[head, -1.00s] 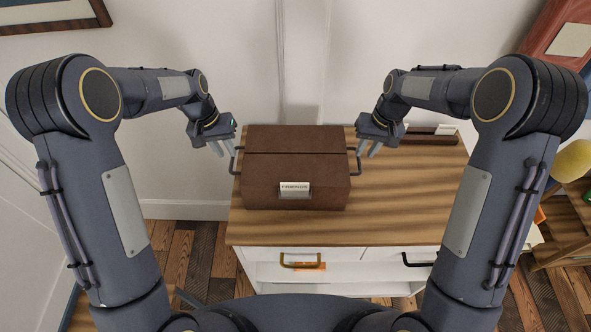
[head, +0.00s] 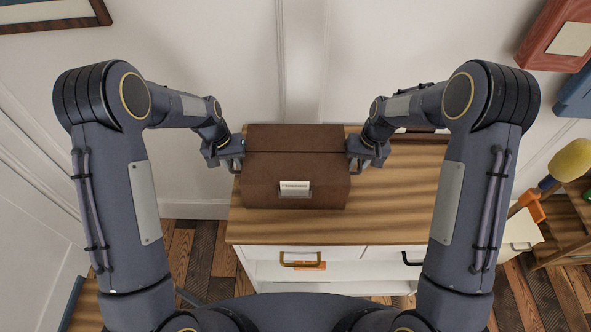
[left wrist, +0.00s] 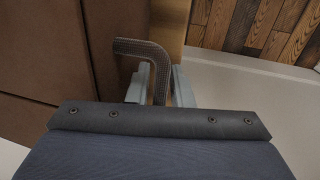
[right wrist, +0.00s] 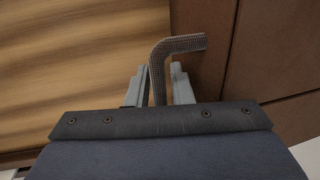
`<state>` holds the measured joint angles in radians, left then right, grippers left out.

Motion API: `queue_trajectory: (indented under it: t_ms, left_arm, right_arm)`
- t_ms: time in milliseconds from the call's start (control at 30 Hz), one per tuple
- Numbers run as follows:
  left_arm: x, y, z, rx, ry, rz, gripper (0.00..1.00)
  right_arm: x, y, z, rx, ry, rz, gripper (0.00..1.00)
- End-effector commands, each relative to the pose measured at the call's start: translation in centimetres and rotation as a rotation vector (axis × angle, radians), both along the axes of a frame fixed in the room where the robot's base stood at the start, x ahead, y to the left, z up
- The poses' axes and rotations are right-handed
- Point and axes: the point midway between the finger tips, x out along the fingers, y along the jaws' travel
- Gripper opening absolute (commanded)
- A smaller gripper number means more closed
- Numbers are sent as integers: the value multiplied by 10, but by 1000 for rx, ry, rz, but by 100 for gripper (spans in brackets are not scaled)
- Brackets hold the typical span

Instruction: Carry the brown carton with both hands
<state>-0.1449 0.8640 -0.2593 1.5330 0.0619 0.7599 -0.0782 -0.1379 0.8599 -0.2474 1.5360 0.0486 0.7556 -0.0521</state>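The brown carton (head: 296,181) is a closed box with a white label on its front. It sits on the wooden top of a white cabinet. It has a dark bar handle on each side. My left gripper (head: 232,165) is at the carton's left side, its fingers closed around the left handle (left wrist: 157,72). My right gripper (head: 359,163) is at the right side, its fingers closed around the right handle (right wrist: 158,72). In both wrist views the handle bar lies between the two pale fingers. The head view mostly hides the fingertips.
The cabinet top (head: 410,200) is bare to the right of the carton. A dark low object (head: 420,137) lies at its back right, partly behind my right arm. A wall stands close behind. A wooden shelf (head: 562,232) with a yellow-headed item (head: 572,160) is at the far right.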

Motion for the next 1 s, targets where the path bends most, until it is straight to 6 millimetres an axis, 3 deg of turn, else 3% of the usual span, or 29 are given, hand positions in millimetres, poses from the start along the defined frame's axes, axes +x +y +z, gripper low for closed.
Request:
queue_trajectory:
  t_ms: [33,133,667,1000]
  left_arm:
    - [0,0,0,0,0,0,13]
    - [0,0,0,0,0,0,0]
    - [1,0,4,0,-2,0,0]
    - [1,0,32,0,-2,0,0]
  right_arm:
    - [0,0,0,0,0,0,13]
    - [0,0,0,0,0,0,0]
    - [1,0,4,0,-2,0,0]
    - [1,0,32,0,-2,0,0]
